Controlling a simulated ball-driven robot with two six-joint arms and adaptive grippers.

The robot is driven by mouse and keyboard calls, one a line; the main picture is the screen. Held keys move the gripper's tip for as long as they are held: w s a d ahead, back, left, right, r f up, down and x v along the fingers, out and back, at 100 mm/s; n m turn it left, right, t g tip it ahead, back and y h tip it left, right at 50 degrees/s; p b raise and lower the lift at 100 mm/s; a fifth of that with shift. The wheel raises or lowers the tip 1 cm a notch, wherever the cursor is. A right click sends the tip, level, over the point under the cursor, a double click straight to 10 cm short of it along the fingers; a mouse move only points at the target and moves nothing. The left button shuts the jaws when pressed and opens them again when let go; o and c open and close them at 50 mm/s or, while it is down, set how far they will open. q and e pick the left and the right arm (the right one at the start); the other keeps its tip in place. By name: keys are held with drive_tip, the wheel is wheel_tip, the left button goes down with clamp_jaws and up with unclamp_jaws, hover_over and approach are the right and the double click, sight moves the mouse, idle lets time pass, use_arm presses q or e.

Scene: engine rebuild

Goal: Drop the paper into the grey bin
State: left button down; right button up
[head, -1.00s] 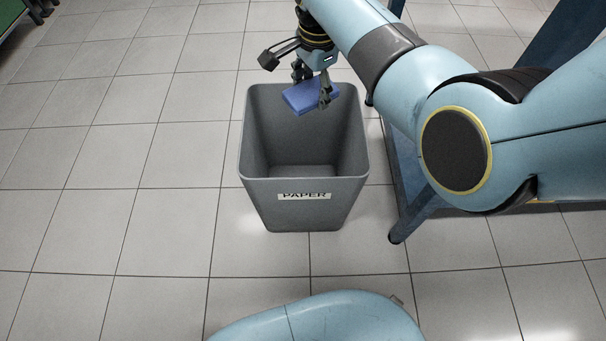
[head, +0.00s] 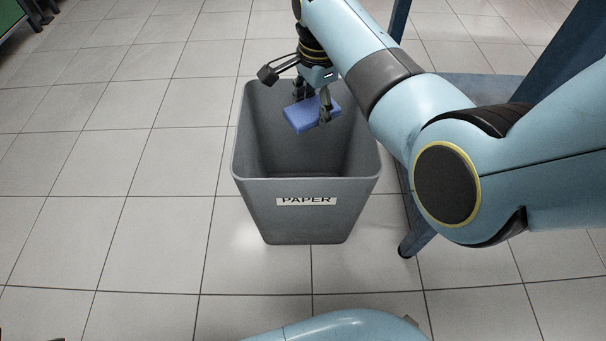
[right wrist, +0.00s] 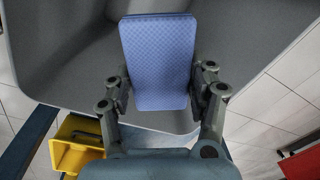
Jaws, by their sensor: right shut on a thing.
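The grey bin (head: 306,222) stands on the tiled floor in the head view, with a "PAPER" label on its front. My right gripper (head: 313,108) is over the bin's opening. It is shut on a blue, flat, box-shaped piece (head: 308,122), which hangs tilted over the opening, toward the back. In the right wrist view the blue piece (right wrist: 158,60) shows a fine checked pattern between the two fingers, with the grey bin (right wrist: 60,60) around and behind it. No loose paper sheet shows. My left gripper is not in view.
A blue frame with a leg (head: 410,240) stands right of the bin. A yellow container (right wrist: 75,145) shows at lower left in the right wrist view, and a red thing (right wrist: 302,163) at lower right. The floor left of the bin is clear.

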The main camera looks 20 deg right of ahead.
drive_tip(key=shift+f, duration=0.1)
drive_tip(key=o, duration=1.2)
drive_tip(key=r, duration=1.2)
drive_tip(key=shift+s, duration=0.4)
